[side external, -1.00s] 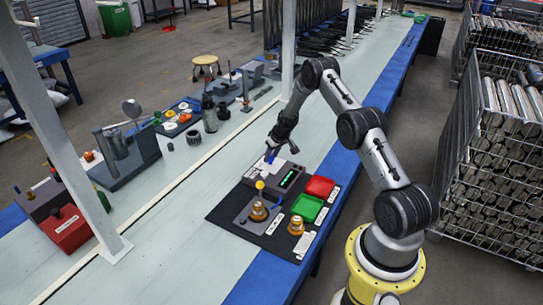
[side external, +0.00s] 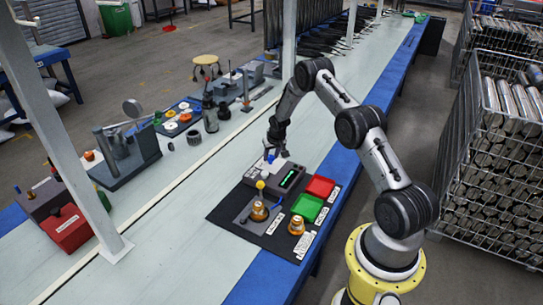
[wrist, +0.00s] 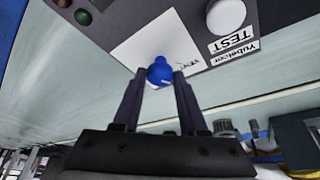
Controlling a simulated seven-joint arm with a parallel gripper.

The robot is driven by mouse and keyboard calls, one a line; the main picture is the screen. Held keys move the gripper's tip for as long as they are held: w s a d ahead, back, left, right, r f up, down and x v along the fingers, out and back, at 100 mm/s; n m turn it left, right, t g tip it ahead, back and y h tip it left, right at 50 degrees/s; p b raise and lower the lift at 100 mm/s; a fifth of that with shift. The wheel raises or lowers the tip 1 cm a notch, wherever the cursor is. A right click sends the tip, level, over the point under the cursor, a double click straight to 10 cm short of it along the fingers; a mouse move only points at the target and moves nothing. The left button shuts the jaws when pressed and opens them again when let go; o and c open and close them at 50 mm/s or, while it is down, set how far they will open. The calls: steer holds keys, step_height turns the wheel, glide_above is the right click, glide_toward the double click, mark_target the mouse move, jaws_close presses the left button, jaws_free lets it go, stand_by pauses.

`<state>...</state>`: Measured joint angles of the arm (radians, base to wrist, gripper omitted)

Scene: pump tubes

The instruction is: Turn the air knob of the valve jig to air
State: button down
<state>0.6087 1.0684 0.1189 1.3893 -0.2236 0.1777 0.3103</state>
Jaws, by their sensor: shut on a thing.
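The valve jig (side external: 288,176) is a dark grey box with a green display, standing on the black mat (side external: 228,216). Its air knob (wrist: 160,70) is blue and rises from a white plate (wrist: 135,48) with small lettering I cannot read. My gripper (wrist: 158,76) has one finger on each side of the knob and is shut on it. In the side view my gripper (side external: 275,152) is at the jig's far end, with the blue knob (side external: 270,158) partly hidden by the fingers.
A red tray (side external: 320,187) and a green tray (side external: 307,207) lie right of the jig. Brass parts (side external: 259,211) and a yellow ball (side external: 260,185) stand in front. A white button (wrist: 225,18) with a TEST label is near the knob.

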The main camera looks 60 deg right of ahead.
steer(key=m, duration=0.2)
steer(key=m+g+h, duration=0.1)
steer(key=m, duration=0.1)
steer(key=m+g, duration=0.1)
steer(key=m, duration=0.2)
steer(key=shift+w+a, duration=0.15)
steer(key=shift+w, duration=0.1)
steer(key=m+g, duration=0.1)
steer(key=m, duration=0.2)
steer(key=shift+w+m+g+h, duration=0.1)
steer(key=shift+m+g+h, duration=0.2)
steer(key=shift+g, duration=0.1)
steer(key=shift+w+m+g, duration=0.1)
steer(key=shift+m+g, duration=0.5)
steer(key=shift+m, duration=1.4)
steer(key=shift+c, duration=2.3)
jaws_free()
